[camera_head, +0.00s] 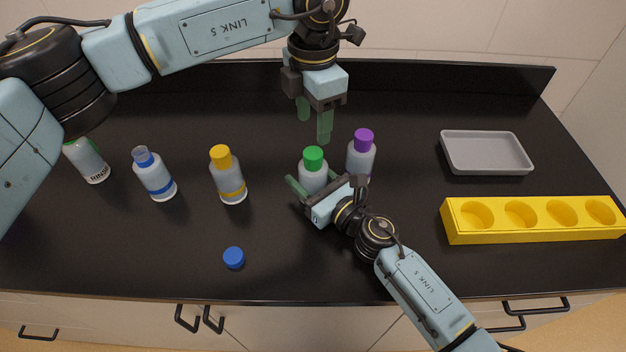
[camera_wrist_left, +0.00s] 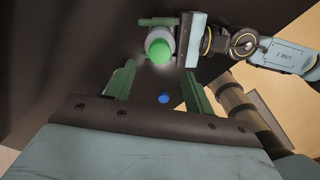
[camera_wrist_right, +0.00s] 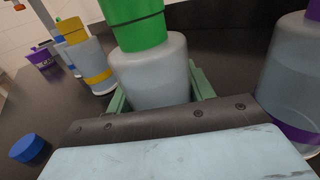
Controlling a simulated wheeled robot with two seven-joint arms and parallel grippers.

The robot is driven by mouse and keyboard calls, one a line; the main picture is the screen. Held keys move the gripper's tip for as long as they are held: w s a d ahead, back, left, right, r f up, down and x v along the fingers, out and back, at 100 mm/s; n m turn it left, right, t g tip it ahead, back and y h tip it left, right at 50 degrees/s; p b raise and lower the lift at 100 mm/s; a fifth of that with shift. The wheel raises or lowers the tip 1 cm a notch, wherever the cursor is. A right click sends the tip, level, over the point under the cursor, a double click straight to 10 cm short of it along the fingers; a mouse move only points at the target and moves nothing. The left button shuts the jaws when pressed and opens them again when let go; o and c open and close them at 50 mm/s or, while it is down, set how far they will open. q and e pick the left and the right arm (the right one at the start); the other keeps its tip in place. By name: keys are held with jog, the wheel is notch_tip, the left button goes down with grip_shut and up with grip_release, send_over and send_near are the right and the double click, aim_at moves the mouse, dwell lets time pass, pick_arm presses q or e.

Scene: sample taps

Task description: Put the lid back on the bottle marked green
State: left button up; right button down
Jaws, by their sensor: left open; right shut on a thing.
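A grey bottle with a green lid (camera_head: 314,160) stands upright near the middle of the counter. The green lid sits on its top; it also shows in the left wrist view (camera_wrist_left: 159,51) and the right wrist view (camera_wrist_right: 137,28). My right gripper (camera_head: 316,189) is shut around this bottle's body, below the lid. Any coloured band on the body is hidden by the gripper. My left gripper (camera_head: 314,117) is open and empty, above and behind the bottle, fingers pointing down. A loose blue lid (camera_head: 233,258) lies at the front of the counter.
A blue-banded bottle (camera_head: 155,178) has a bare neck. A yellow-lidded bottle (camera_head: 228,177) and a purple-lidded bottle (camera_head: 361,155) stand either side. A labelled bottle (camera_head: 91,164) is at far left. A grey tray (camera_head: 485,153) and yellow rack (camera_head: 530,236) are at right.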

aim_at(313, 153)
pick_arm(q)
jog(key=n, duration=0.1)
jog(key=r+n, duration=0.1)
jog(key=n, duration=0.1)
dwell(0.4)
jog(key=shift+f, duration=4.05)
jog(key=c, duration=1)
jog(key=o, duration=1.1)
jog(key=shift+o, duration=0.2)
jog(key=shift+r, duration=0.1)
